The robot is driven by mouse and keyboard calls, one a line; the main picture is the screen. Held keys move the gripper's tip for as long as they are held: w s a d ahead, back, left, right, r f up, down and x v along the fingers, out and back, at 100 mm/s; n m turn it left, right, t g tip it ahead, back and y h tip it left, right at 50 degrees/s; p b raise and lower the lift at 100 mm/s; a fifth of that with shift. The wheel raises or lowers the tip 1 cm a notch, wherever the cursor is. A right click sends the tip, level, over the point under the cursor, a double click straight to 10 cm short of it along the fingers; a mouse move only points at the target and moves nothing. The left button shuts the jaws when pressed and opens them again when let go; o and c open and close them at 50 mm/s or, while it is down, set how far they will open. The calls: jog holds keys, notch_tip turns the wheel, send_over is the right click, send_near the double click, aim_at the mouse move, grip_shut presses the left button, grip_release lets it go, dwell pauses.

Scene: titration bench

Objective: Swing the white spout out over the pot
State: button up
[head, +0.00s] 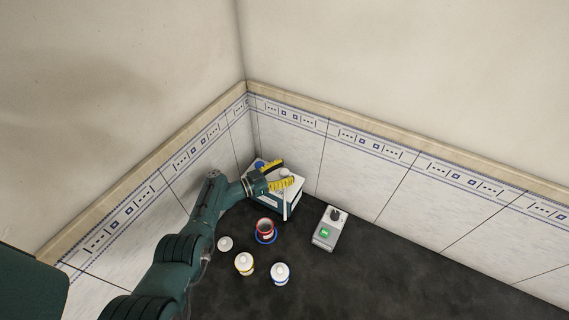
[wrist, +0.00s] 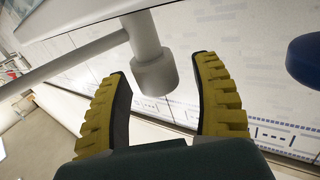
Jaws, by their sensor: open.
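The white spout (head: 286,202) is on the dark green and white dispenser box (head: 262,201) in the corner. In the wrist view the white spout (wrist: 75,62) is a slim bar joining a thicker upright cylinder (wrist: 153,62). My gripper (head: 287,171), with yellow ribbed fingers, is open at the top of the box. In the wrist view my gripper (wrist: 162,70) has the cylinder between its spread fingertips, with gaps seen on both sides. The pot (head: 265,226), red with a dark inside, stands on the bench in front of the box, with a blue ring at its base.
A grey device (head: 328,236) with a black knob and green display stands right of the pot. A yellow-banded jar (head: 244,263), a blue-banded jar (head: 280,273) and a small white disc (head: 225,243) are nearer. A blue round part (wrist: 306,58) is beside the gripper. Tiled walls close the corner.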

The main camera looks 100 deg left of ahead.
send_near(325, 145)
jog(key=s, duration=0.4)
jog(key=shift+s+f, duration=0.15)
